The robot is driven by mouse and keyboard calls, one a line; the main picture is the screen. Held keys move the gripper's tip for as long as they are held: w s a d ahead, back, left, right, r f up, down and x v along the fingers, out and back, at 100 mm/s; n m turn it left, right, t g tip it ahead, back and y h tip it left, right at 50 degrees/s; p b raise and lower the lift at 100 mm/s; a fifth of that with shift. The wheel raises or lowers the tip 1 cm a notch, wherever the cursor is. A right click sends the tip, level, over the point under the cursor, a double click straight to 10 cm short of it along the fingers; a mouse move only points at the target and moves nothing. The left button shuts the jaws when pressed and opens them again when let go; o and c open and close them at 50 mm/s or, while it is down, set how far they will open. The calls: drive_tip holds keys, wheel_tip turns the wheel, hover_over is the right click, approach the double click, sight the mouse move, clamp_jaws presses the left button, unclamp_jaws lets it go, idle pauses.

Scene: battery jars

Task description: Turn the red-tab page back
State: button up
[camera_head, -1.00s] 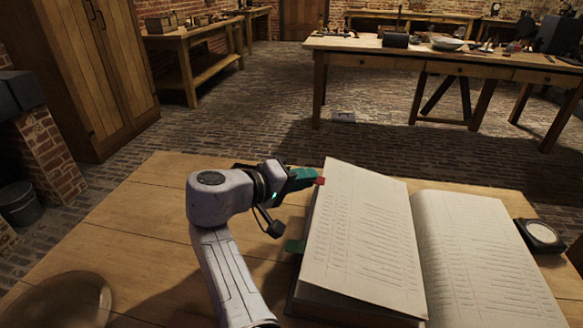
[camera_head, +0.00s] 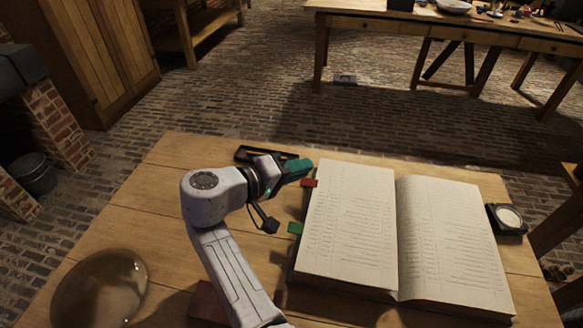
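A thick book (camera_head: 350,235) lies open on the wooden table, with printed rows on both pages. The red tab (camera_head: 310,183) sticks out from the upper left edge of the left-hand pages. A green tab (camera_head: 295,228) sticks out lower on the same side. The left page looks flat. My gripper (camera_head: 300,166), with teal fingers, is just above and left of the red tab in the picture and looks apart from it. The gap between its fingers is not clear from this side.
A black tray (camera_head: 250,153) lies behind my gripper. A round gauge (camera_head: 508,217) sits right of the book. A glass dish (camera_head: 98,290) is at the lower left, and a dark red block (camera_head: 207,304) is partly behind my arm.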

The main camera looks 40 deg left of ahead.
drive_tip(key=s+d+r+p, duration=0.3)
drive_tip(key=s+d+p, duration=0.1)
drive_tip(key=s+p, duration=0.2)
drive_tip(key=shift+p, duration=0.8)
drive_tip(key=shift+r, duration=0.1)
